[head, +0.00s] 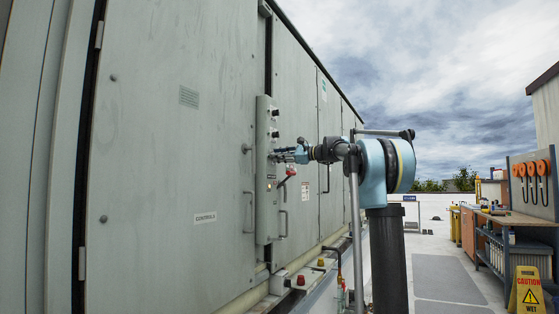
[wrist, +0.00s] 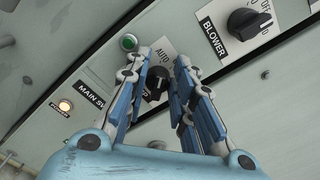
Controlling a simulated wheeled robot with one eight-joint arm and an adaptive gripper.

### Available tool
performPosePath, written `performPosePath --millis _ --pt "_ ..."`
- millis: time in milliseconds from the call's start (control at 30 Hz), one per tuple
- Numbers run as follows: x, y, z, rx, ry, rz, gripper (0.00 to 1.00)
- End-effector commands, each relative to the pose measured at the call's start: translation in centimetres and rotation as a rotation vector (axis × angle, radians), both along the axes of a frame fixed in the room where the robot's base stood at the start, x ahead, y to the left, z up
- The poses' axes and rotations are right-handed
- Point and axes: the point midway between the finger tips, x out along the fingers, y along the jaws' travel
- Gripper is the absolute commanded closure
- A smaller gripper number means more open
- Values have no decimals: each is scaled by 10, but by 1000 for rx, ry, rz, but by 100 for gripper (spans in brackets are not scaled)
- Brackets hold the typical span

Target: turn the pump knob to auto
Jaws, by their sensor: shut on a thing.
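A black rotary knob (wrist: 156,84) sits on a white plate marked AUTO in the wrist view. My gripper (wrist: 158,78) is shut on this knob, one finger on each side. The exact pointer direction is hard to tell. In the head view my gripper (head: 277,156) reaches the narrow grey control panel (head: 263,190) from the right, and the held knob is hidden there.
A black BLOWER knob (wrist: 250,27) is at the upper right. A green button (wrist: 128,42) and a lit lamp (wrist: 65,105) are left of the held knob. A red handle (head: 291,171) is just below my gripper. A yellow caution sign (head: 527,290) stands far right.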

Motion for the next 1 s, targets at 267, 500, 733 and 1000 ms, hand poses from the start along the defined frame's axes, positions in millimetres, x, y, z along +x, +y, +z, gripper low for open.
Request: performPosePath --millis 267,500,733,1000 --pt "0 0 -1 -32 -68 -2 100" --pt "0 0 -1 -36 -78 -2 100" --pt "0 0 -1 -37 -77 -1 75" --pt "-1 0 -1 -36 -77 -1 64"
